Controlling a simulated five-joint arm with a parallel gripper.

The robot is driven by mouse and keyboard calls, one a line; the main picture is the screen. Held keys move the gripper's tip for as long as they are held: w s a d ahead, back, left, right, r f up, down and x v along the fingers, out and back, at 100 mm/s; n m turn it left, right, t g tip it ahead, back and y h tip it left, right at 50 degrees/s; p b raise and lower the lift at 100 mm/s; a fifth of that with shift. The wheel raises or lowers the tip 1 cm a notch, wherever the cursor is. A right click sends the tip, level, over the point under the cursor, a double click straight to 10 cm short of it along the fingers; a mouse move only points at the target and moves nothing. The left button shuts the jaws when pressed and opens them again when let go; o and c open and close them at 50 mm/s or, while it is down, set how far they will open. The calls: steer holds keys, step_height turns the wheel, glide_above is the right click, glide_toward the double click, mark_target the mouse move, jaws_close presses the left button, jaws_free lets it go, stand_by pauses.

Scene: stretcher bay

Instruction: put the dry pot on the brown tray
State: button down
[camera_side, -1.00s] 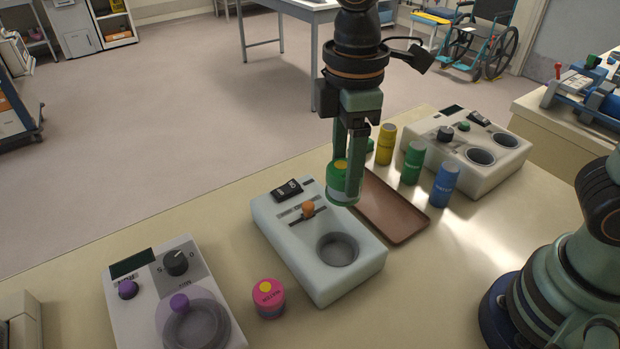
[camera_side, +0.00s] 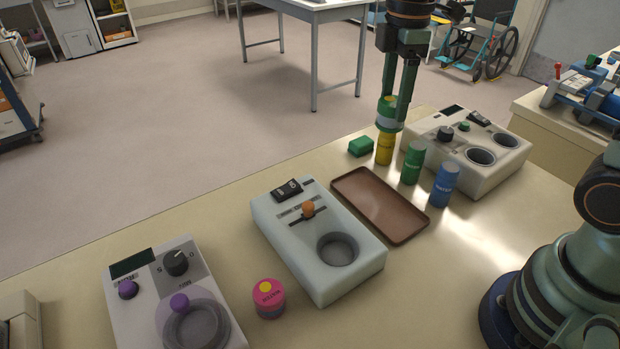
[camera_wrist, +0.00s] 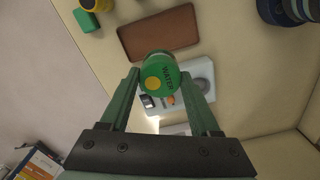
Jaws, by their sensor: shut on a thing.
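My gripper (camera_side: 392,108) is shut on a green-lidded pot (camera_side: 388,107) with a yellow dot and a pale band. In the side view they are raised and appear in line with the top of the yellow canister; the exact height is unclear. In the wrist view, the pot (camera_wrist: 158,74) sits between my fingertips (camera_wrist: 160,80), and its lid reads WATER. The brown tray (camera_side: 378,205) lies empty on the bench, below and left of the gripper in the side view. The tray (camera_wrist: 158,32) is also empty in the wrist view.
A yellow canister (camera_side: 384,149), green canister (camera_side: 412,163) and blue canister (camera_side: 445,185) stand behind and right of the tray, beside a green block (camera_side: 361,146). A pale device (camera_side: 285,232) stands left of the tray, a two-well device (camera_side: 500,175) right. A pink pot (camera_side: 268,299) stands in front.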

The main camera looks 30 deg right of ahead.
steer(key=shift+w+d+f, duration=0.1)
steer(key=shift+d+f, duration=0.1)
steer(key=shift+d, duration=0.3)
step_height(320, 180, down, 20)
steer(key=shift+r, duration=0.1)
steer(key=shift+c, duration=0.6)
jaws_free()
